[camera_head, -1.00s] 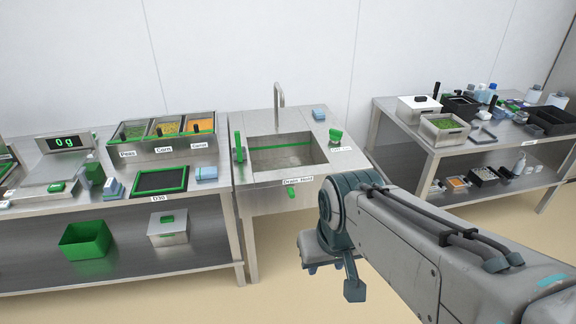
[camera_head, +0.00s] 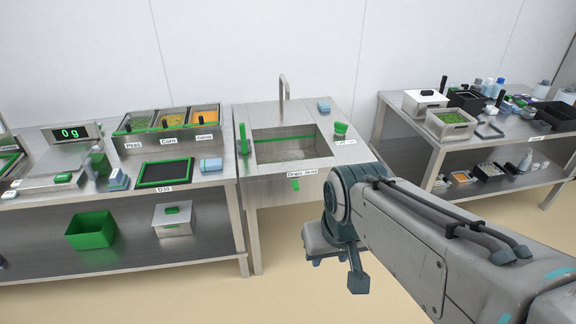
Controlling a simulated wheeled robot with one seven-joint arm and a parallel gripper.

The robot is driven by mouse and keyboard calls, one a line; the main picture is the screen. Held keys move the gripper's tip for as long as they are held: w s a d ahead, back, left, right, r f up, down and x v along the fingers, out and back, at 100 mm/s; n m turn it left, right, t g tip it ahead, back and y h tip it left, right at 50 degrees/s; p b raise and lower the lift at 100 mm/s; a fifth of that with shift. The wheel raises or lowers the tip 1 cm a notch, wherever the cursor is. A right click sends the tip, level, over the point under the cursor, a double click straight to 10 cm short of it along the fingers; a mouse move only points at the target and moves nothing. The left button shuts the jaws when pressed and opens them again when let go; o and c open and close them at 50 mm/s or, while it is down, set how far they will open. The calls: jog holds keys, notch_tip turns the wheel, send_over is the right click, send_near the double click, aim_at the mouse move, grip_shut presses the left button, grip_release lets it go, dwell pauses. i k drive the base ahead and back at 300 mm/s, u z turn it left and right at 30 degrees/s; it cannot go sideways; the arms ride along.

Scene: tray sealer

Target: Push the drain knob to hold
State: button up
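The drain knob (camera_head: 296,185) is a small green handle on the front face of the steel sink (camera_head: 262,190). It sits just below a white label reading "Drain Hold" (camera_head: 302,174) and looks roughly upright. My gripper (camera_head: 337,268) hangs at the end of my arm, in front of the sink and to the right of the knob. It is apart from the knob, with floor visible around it. Its fingers are seen from above and behind, so their opening is unclear. Nothing is seen held in it.
A green lever (camera_head: 242,140) stands left of the basin and a green knob (camera_head: 340,129) to its right. The left table (camera_head: 215,180) carries a scale and bins of food. The right table (camera_head: 400,110) holds containers. The floor before the sink is clear.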

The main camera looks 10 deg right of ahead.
aim_at(294, 182)
jog(key=z, duration=0.6)
jog(key=i, duration=0.7)
jog(key=z, duration=0.45)
